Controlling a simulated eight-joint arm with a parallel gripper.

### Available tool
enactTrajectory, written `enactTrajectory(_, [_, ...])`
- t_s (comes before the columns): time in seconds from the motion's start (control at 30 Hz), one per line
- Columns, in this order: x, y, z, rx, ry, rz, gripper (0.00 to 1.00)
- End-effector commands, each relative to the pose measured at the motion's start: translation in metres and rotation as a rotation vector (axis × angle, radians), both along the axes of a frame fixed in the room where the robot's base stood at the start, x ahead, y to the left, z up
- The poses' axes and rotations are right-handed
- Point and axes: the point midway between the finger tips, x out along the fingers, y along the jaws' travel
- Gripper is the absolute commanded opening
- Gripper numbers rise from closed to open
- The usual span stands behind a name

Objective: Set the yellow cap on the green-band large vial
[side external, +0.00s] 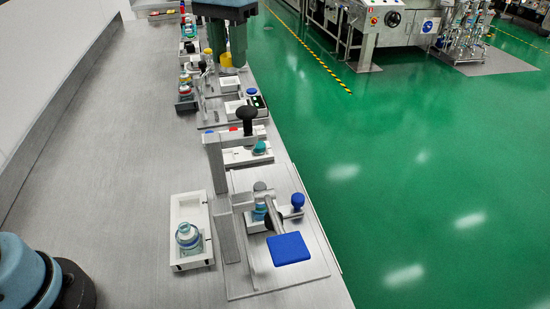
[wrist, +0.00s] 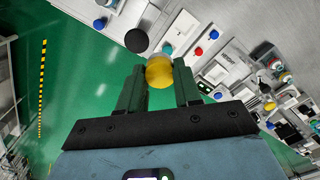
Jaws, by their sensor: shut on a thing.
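My gripper (wrist: 159,85) is shut on the yellow cap (wrist: 160,73), which sits between the two dark green fingertips in the wrist view. A large clear vial (side external: 188,240) with a blue-green band stands upright in a white tray (side external: 178,266) at the near left, well apart from my gripper. Other small vials (side external: 185,89) stand far off. Which vial has the green band is hard to tell.
A press-like fixture with a blue pad (side external: 289,249) and a grey post stands beside the tray. A black-knobbed post (side external: 247,118) rises behind it. The left side of the grey bench (side external: 110,170) is clear. Green floor (side external: 400,160) lies beyond the right edge.

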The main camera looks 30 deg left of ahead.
Motion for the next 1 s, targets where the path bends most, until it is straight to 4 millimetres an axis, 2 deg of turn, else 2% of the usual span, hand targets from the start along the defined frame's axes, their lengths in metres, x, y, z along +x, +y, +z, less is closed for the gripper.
enactTrajectory(0.03, [-0.009,-0.017,0.000,0.000,0.000,-0.009,0.07])
enactTrajectory(0.2, [-0.039,-0.062,0.000,0.000,0.000,-0.009,0.07])
enactTrajectory(0.5, [-0.085,-0.111,-0.002,0.000,0.000,-0.005,0.07])
enactTrajectory(0.7, [-0.082,-0.108,-0.032,0.000,0.000,0.002,0.07])
enactTrajectory(1.0, [-0.082,-0.108,-0.089,0.000,0.000,0.001,0.07])
